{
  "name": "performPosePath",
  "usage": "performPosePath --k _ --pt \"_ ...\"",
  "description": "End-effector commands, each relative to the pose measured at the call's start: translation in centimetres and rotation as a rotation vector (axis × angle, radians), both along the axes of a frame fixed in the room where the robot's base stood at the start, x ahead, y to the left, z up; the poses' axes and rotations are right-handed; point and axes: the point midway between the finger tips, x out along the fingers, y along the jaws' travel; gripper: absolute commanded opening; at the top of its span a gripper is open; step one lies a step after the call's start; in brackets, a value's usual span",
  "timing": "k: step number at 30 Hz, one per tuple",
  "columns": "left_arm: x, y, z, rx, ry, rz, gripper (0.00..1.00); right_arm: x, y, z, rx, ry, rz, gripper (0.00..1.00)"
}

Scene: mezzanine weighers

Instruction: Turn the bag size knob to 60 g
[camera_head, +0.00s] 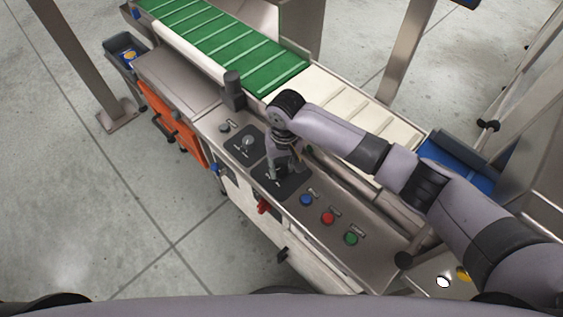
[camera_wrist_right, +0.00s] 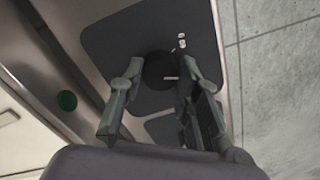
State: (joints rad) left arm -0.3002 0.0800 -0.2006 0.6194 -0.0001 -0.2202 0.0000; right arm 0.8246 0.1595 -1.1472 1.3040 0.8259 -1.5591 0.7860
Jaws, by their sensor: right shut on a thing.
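My right gripper (camera_head: 277,172) reaches down onto the nearer dark plate (camera_head: 289,190) of the control panel. The right wrist view shows the gripper (camera_wrist_right: 158,68) with one finger on each side of a round black knob (camera_wrist_right: 160,74), shut on it. A short white mark shows on the knob, and small white labels (camera_wrist_right: 181,41) sit on the plate beside it. The lettering is too small to read, so I cannot tell the setting. In the head view the gripper hides most of this knob. My left gripper is not in view.
Another dark plate with a control (camera_head: 247,142) lies beside the gripper. A blue button (camera_head: 306,200), a red button (camera_head: 328,218) and a green button (camera_head: 351,238) line the panel on the other side. A black post (camera_head: 233,92) and a green conveyor belt (camera_head: 225,35) stand beyond.

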Motion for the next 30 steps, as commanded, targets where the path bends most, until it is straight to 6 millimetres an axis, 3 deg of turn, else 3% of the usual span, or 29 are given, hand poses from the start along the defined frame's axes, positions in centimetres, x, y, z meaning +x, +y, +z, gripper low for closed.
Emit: performPosePath --k 12,30 --pt "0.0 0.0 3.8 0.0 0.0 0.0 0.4 -0.1 0.0 0.3 -0.002 0.005 0.365 0.02" --pt "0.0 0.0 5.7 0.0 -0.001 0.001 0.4 0.0 0.1 0.1 -0.002 0.002 0.835 0.02"
